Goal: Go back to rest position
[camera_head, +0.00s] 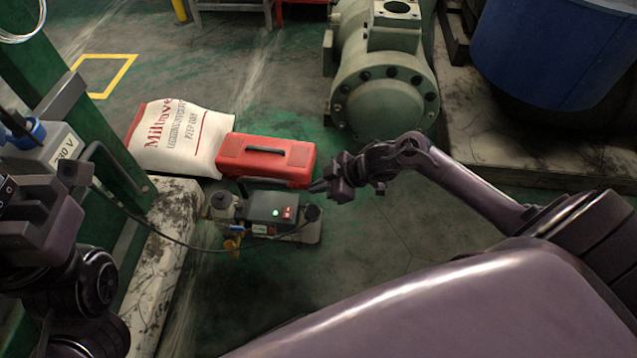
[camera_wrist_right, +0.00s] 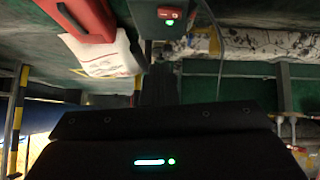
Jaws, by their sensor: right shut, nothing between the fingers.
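My right gripper (camera_head: 318,187) is shut and empty. It is beside the right end of a small grey machine with a lit green lamp and a red switch (camera_head: 268,211), and I cannot tell whether they touch. In the right wrist view, my gripper (camera_wrist_right: 158,75) shows as a dark shape below the same machine (camera_wrist_right: 160,22). My left arm comes in at the left edge, and its gripper (camera_head: 68,172) is close to a grey box marked 230 V (camera_head: 62,148). Its fingers are dark and partly hidden, so their opening is unclear.
A red case (camera_head: 265,158) and a white sack (camera_head: 180,137) lie behind the machine. A green compressor (camera_head: 385,85) and a blue drum (camera_head: 560,50) stand at the back right. A dark cable (camera_head: 165,236) runs left from the machine. Floor right of the machine is clear.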

